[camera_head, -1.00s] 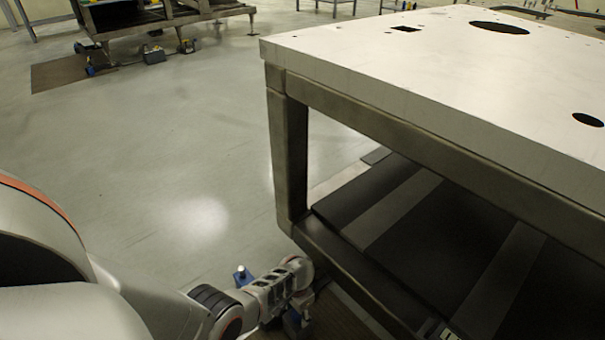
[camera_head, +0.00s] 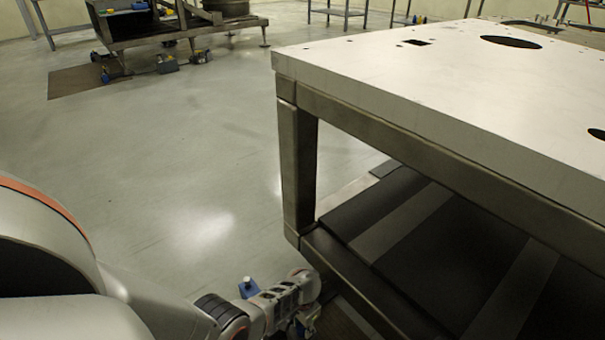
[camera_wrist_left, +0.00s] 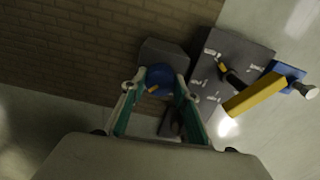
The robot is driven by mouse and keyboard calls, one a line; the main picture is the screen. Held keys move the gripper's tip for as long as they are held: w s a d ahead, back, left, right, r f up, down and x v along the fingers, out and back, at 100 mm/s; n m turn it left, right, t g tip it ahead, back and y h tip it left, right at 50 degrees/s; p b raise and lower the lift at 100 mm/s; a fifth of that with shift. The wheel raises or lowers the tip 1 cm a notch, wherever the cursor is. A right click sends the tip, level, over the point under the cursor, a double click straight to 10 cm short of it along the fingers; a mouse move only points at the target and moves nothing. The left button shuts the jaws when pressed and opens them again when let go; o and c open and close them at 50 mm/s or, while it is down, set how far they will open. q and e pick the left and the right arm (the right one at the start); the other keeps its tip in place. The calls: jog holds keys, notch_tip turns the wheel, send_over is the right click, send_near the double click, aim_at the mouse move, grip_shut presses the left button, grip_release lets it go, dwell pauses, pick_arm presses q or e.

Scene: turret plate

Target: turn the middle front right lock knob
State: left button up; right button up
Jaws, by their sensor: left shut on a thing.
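A round blue lock knob (camera_wrist_left: 160,76) with a small yellow mark sits on a dark block in the left wrist view. My left gripper (camera_wrist_left: 156,84) has its two teal-lined fingers on either side of the knob and is shut on it. In the head view my left arm reaches down to the foot of the table leg, and the fingers and knob cannot be made out there. My right gripper is in neither view.
A steel table (camera_head: 395,77) with a pale top and dark lower shelf stands right of my left arm. In the left wrist view, a yellow bar (camera_wrist_left: 254,95) and a blue block (camera_wrist_left: 287,73) lie right of the knob. Open floor (camera_head: 190,150) spreads left.

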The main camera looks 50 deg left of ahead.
pick_arm(q)
jog(key=n, duration=0.2)
jog(key=shift+n+p, duration=0.3)
jog(key=shift+n, duration=0.1)
jog(key=n, duration=0.6)
jog(key=shift+s+f, duration=0.1)
jog(key=shift+s, duration=0.05)
jog(key=n, duration=0.4)
jog(key=shift+d+n, duration=0.1)
jog(key=shift+n, duration=2.1)
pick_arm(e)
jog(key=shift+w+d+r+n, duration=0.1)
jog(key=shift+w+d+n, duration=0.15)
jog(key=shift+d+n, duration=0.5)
pick_arm(q)
jog(key=o, duration=1.1)
jog(key=shift+f, duration=0.1)
